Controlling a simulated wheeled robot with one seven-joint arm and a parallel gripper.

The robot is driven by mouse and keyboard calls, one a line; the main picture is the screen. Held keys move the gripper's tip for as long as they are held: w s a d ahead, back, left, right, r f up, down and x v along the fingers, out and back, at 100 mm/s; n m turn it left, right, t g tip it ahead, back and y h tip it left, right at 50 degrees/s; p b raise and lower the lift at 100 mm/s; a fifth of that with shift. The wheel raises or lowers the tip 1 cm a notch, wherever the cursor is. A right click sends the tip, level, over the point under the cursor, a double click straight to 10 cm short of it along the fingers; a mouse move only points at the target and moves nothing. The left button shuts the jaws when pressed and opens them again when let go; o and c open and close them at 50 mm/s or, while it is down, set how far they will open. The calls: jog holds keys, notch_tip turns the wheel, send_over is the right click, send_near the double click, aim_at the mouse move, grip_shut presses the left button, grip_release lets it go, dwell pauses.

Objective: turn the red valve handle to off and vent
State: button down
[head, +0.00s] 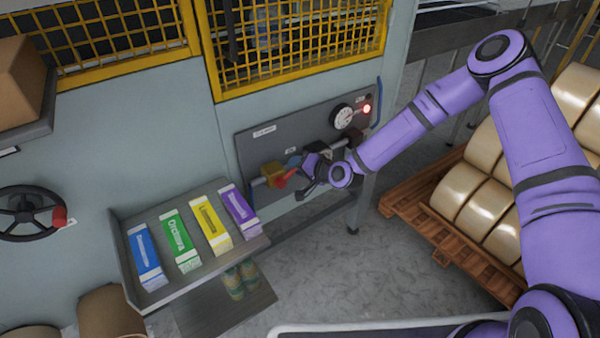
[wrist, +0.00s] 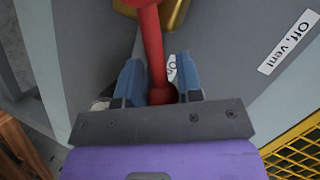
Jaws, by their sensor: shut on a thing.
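The red valve handle (head: 287,177) sits on a brass valve body (head: 270,174) on the grey panel of the machine. In the wrist view the handle (wrist: 152,45) runs down between the two blue fingers, and part of the brass body (wrist: 175,14) shows behind it. My gripper (wrist: 160,85) is shut on the handle's lower end. In the head view my gripper (head: 306,172) is at the panel, just right of the brass body, and partly hides the handle. A label reading "Off, vent" (wrist: 289,41) is on the panel at the right of the wrist view.
A pressure gauge (head: 343,117) and a lit red lamp (head: 367,108) are at the panel's upper right. A tray (head: 190,268) with several coloured cartons juts out at lower left. A wooden pallet (head: 425,212) with wrapped goods stands right. Yellow mesh guards (head: 300,75) are above.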

aim_at(280, 182)
jog(key=shift+s+a+r+n+t+h, duration=0.15)
jog(key=shift+s+a+r+n+h, duration=0.1)
jog(key=shift+a+r+n+h, duration=0.3)
jog(key=shift+s+a+r+n+t+h, duration=0.15)
jog(key=shift+s+a+r+n+h, duration=0.15)
jog(key=shift+r+n, duration=0.3)
jog(key=shift+s+a+r+n+t+h, duration=0.4)
jog(key=shift+a+n+h, duration=0.2)
jog(key=shift+n, duration=0.35)
jog(key=shift+s+a+r+n+t+h, duration=0.2)
jog(key=shift+s+a+n+t+h, duration=0.1)
jog(key=shift+a+n+h, duration=0.25)
jog(key=shift+s+a+r+n+t+h, duration=0.2)
jog(key=shift+s+a+n+t+h, duration=0.15)
jog(key=shift+n, duration=0.3)
jog(key=shift+s+a+n+t+h, duration=0.25)
jog(key=shift+a+n+t, duration=0.15)
jog(key=shift+n, duration=0.2)
jog(key=c, duration=0.8)
grip_release()
jog(key=shift+s, duration=0.1)
